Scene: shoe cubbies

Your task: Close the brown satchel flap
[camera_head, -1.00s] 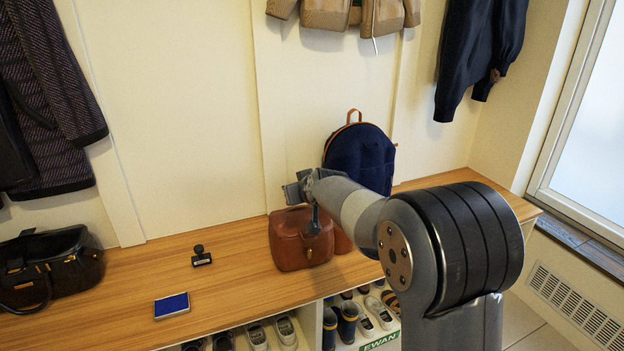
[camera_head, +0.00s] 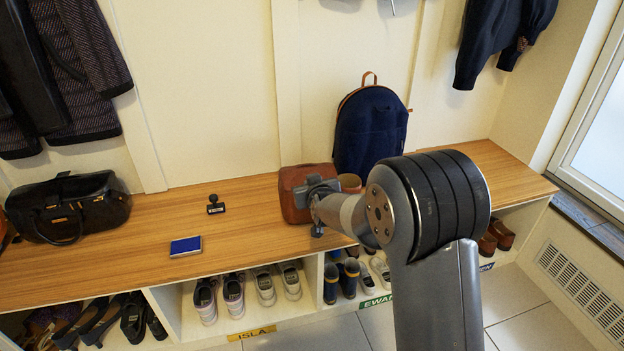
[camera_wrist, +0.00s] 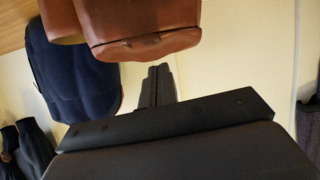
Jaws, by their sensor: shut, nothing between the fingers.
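The brown leather satchel (camera_head: 293,193) stands on the wooden bench, left of the navy backpack. My gripper (camera_head: 312,189) is at the satchel's front right and covers part of it. In the wrist view, which looks upside down, the satchel (camera_wrist: 140,22) fills the top middle with a seamed edge towards my gripper. The shut, empty fingers (camera_wrist: 160,72) point towards that edge. A small gap seems to separate them, but contact is hard to judge. I cannot tell how far the flap is open.
The navy backpack (camera_head: 369,128) stands behind on the right, with a brown object (camera_head: 349,182) beside the satchel. A black stamp (camera_head: 215,204), a blue pad (camera_head: 186,246) and a black bag (camera_head: 70,208) lie left. Shoes fill the cubbies below. The bench between stamp and satchel is clear.

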